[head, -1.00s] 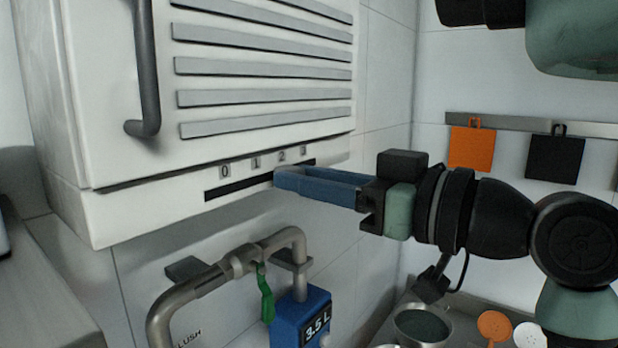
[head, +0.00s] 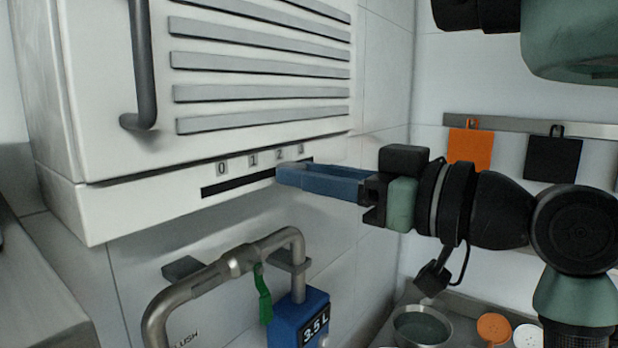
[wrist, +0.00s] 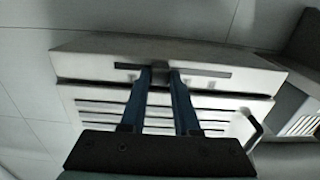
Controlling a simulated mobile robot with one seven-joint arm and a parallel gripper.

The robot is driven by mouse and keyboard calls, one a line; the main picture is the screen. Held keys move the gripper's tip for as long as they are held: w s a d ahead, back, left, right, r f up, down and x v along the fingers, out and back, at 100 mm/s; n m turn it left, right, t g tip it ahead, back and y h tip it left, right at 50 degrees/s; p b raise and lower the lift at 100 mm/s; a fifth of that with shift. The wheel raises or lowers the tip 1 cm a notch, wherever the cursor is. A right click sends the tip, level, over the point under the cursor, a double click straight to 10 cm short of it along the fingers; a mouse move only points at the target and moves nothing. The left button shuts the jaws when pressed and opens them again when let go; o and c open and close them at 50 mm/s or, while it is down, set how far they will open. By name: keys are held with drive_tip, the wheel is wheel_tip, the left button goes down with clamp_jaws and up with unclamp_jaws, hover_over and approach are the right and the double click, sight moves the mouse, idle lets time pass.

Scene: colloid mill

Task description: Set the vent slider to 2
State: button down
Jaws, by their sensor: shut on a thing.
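In the wrist view, the two blue fingers (wrist: 160,78) are closed around a small grey slider knob (wrist: 160,71) in the slot. The fingers hide the knob in the head view, so its exact mark is hard to read.
A dark vertical handle (head: 143,60) and grey louvres (head: 262,60) are on the hood above the slot. Below are a grey pipe (head: 205,284) with a green lever (head: 263,295) and a blue 3.5 L box (head: 298,318). Orange (head: 470,150) and black (head: 553,158) items hang at the right.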

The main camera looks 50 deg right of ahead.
drive_tip(key=c, duration=0.6)
unclamp_jaws()
drive_tip(key=shift+c, duration=0.2)
drive_tip(key=s+b, duration=0.5)
drive_tip(key=s, duration=0.8)
drive_tip(key=shift+d, duration=0.45)
